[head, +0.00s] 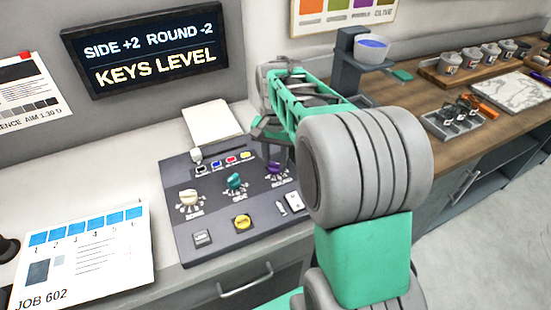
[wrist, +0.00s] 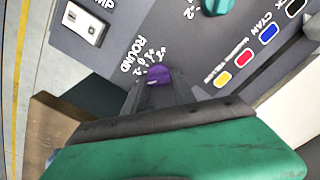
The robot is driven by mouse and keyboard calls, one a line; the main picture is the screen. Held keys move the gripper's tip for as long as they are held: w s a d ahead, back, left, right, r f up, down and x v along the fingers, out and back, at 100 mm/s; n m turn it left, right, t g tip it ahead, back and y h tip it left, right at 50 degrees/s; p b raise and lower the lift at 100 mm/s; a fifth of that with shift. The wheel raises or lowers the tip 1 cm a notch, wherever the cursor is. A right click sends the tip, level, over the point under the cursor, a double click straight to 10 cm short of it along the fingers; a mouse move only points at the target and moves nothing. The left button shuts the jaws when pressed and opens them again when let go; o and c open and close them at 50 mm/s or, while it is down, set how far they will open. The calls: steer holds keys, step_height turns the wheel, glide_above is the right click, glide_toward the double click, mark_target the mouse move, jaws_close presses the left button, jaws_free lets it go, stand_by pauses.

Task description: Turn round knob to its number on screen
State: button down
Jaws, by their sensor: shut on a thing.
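The screen (head: 145,47) reads "SIDE +2 ROUND -2" and "KEYS LEVEL". The purple round knob (head: 274,168) is at the right of the row of knobs on the dark control panel (head: 205,232). In the wrist view the purple knob (wrist: 158,74) sits beside the word "ROUND" and a small number scale. My gripper (wrist: 158,88) reaches down onto this knob and is shut on it. The fingers cover part of the knob, and I cannot tell which number it points to. The teal side knob (head: 234,181) is left of it and shows in the wrist view (wrist: 216,5).
A cream knob (head: 189,197), a yellow button (head: 242,222) and white rocker switches (head: 294,201) share the panel. A JOB 602 card (head: 85,252) lies left of it. A wooden counter with cups (head: 490,52) and a tray (head: 455,118) stands right.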

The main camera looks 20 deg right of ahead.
steer(key=shift+n, duration=1.1)
steer(key=c, duration=1)
jaws_free()
step_height(320, 180, up, 8)
steer(key=shift+f, duration=0.1)
